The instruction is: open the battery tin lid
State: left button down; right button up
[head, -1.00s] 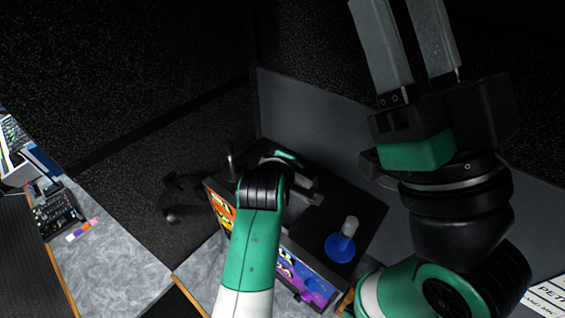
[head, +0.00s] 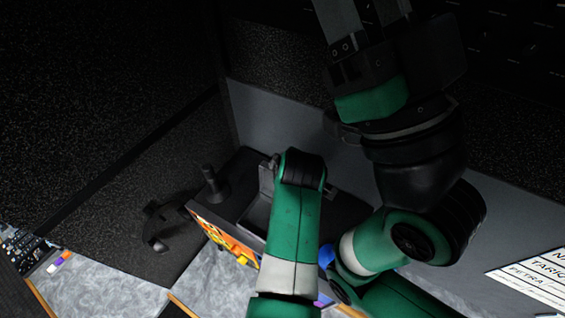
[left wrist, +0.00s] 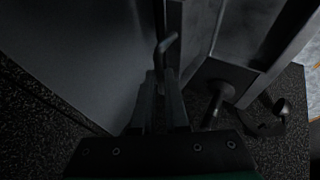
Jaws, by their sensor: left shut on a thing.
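In the head view a dark open-topped tray shape (head: 257,214), which looks like the battery tin, sits on a dark cabinet top, partly hidden by my left arm. A grey upright plate (head: 267,176) beside it may be its lid. In the left wrist view my left gripper (left wrist: 160,80) is shut on a thin dark part, seemingly of the lid; the exact contact is unclear. A small bent rod (left wrist: 167,43) sticks out past the fingertips. My right gripper (head: 365,14) points up, fingers apart and empty, tips cut off.
A black upright stick (head: 212,184) stands left of the tray, and a black jointed object (head: 158,226) lies further left. A blue object (head: 326,256) is mostly hidden behind my arms. A grey wall panel (head: 275,115) rises behind; a name sheet (head: 535,283) lies right.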

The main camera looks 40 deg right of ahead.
pick_arm(q)
jog(key=shift+r, duration=0.25)
jog(key=c, duration=1)
grip_release()
jog(key=shift+d, duration=0.1)
jog(key=shift+o, duration=0.4)
jog(key=shift+f, duration=0.1)
